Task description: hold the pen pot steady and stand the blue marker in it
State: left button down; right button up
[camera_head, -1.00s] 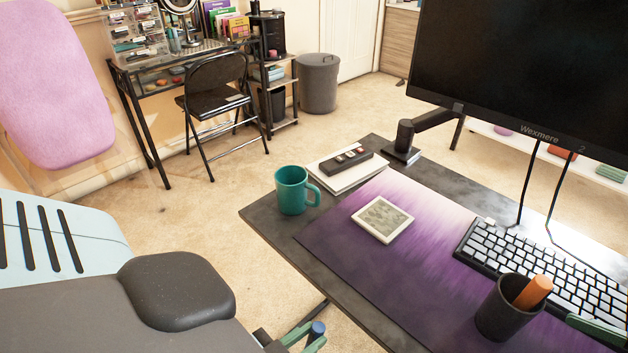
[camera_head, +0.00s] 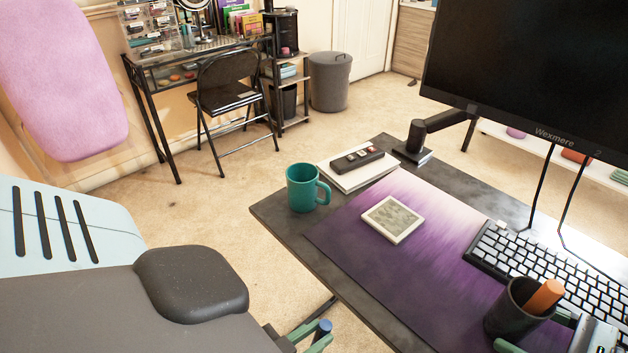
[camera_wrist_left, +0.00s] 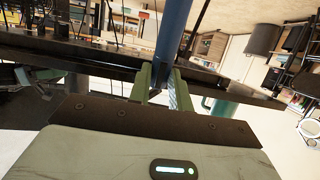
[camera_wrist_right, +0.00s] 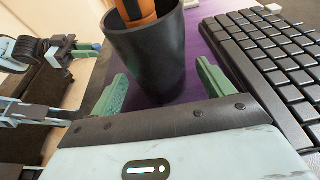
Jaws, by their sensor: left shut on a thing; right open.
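The dark pen pot (camera_head: 506,314) stands upright on the purple desk mat near the keyboard, with an orange marker (camera_head: 544,297) in it. In the right wrist view the pot (camera_wrist_right: 150,58) stands between and just beyond the spread fingers of my right gripper (camera_wrist_right: 158,88), which is open. My right gripper (camera_head: 542,332) shows at the lower right of the head view, beside the pot. My left gripper (camera_head: 313,332) is low, near the desk's front edge, shut on the blue marker (camera_head: 325,327). The marker (camera_wrist_left: 174,35) extends from between its fingers in the left wrist view.
A teal mug (camera_head: 303,188) stands at the desk's left corner, near a remote (camera_head: 357,159) on a white book. A framed coaster (camera_head: 393,220) lies on the mat (camera_head: 370,260). The keyboard (camera_head: 540,262) is close behind the pot. The monitor (camera_head: 530,70) rises at the right.

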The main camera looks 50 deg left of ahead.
pick_arm(q)
jog(key=shift+f, duration=0.3)
pick_arm(e)
jog(key=shift+x, duration=0.75)
jog(key=shift+c, duration=0.4)
